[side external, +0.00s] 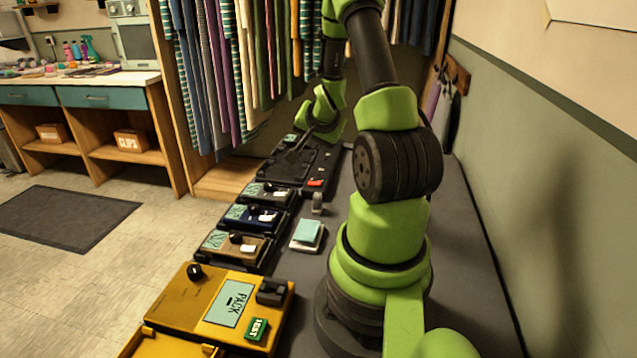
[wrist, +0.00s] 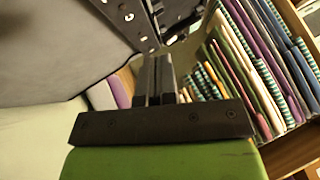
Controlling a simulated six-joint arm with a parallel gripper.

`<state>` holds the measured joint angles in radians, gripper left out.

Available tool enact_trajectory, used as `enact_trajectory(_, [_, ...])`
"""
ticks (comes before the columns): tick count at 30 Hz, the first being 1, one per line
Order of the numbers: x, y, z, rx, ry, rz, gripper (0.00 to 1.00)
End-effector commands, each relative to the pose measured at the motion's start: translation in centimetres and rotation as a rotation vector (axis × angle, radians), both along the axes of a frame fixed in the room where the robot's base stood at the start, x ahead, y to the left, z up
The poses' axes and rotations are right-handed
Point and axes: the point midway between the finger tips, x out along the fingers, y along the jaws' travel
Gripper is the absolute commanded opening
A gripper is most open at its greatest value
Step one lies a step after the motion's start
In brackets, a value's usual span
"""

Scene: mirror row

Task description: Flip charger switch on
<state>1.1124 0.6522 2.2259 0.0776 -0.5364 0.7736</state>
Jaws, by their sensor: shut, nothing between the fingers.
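A large black unit (side external: 270,172), which looks like the charger, lies at the far end of the row in the side external view. A small red part (side external: 315,183) shows on its near right corner; I cannot tell whether this is the switch or how it is set. My gripper (side external: 291,156) is low over this unit, behind the red part. Its fingers are together and empty; contact is unclear. In the wrist view the shut fingers (wrist: 156,75) point toward a dark panel with screws (wrist: 128,14). No switch can be made out there.
Three small units (side external: 262,193) (side external: 253,217) (side external: 232,247) with screens and knobs line the bench's left edge. A yellow pack tester (side external: 205,310) stands nearest. A teal-topped pad (side external: 308,234) and a small grey piece (side external: 317,203) lie beside the row. Hanging clothes (side external: 235,75) are behind.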

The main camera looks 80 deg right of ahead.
Motion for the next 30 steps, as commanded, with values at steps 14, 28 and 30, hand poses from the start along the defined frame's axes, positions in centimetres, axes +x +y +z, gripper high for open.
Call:
enact_trajectory(14, [-0.9,0.1,-6.2,0.004,0.001,-0.001,0.00])
enact_trajectory(28, [-1.0,0.1,-7.2,0.000,0.000,0.000,0.00])
enact_trajectory(30, [-1.0,0.1,-7.2,0.001,0.000,0.000,0.00])
